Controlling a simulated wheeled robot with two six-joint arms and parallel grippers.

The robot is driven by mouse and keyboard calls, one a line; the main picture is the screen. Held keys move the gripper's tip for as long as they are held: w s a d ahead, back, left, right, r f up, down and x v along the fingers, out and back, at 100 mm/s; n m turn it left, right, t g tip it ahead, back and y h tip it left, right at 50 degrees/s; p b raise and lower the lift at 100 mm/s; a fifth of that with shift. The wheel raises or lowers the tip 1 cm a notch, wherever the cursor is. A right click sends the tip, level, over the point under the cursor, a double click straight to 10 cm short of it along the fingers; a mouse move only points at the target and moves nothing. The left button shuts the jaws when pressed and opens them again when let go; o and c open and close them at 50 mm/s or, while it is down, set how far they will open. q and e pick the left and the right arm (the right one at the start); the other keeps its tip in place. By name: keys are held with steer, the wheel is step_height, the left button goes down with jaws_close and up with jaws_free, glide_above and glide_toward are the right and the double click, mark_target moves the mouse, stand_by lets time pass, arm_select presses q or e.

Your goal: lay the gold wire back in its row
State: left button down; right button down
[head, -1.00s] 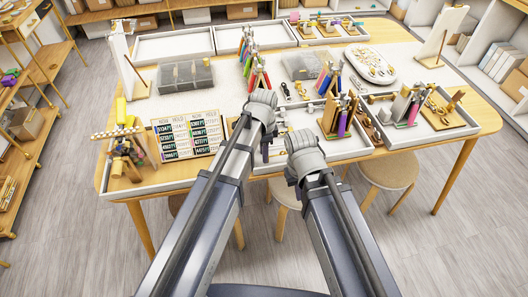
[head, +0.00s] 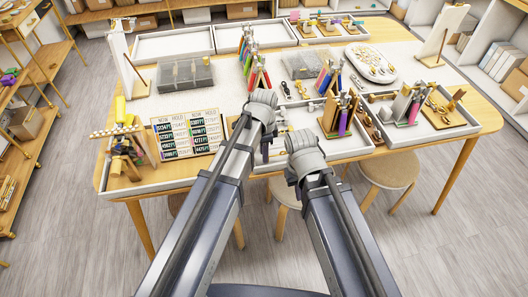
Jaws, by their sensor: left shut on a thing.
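My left gripper (head: 264,108) is over the front middle of the table, seen from behind. Its fingertips and whatever it holds are hidden by its own wrist, so I cannot make out a gold wire in it. My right gripper (head: 303,146) is beside it to the right, at the table's front edge; its fingers are also hidden. Racks with rows of coloured upright pieces stand nearby: one behind my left gripper (head: 258,76), one further right (head: 327,80), and one in the front tray (head: 339,117). I cannot tell which row is for gold.
A price board (head: 188,135) and a wooden stand with a yellow top (head: 121,112) are at the left. A compartment case (head: 185,73) lies behind. An oval white tray (head: 371,66) with small gold pieces is at the back right. An empty tray (head: 174,46) is at the back.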

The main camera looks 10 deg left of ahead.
arm_select(q)
steer(key=shift+f+b, duration=0.4)
stand_by(0.8)
steer(key=c, duration=0.6)
jaws_free()
steer(key=shift+o, duration=0.3)
steer(key=shift+s, duration=0.1)
steer(key=shift+r+p, duration=0.45)
steer(key=shift+p, duration=0.1)
steer(key=shift+r+p, duration=0.75)
steer(key=shift+r, duration=0.1)
steer(key=shift+r+p, duration=1.7)
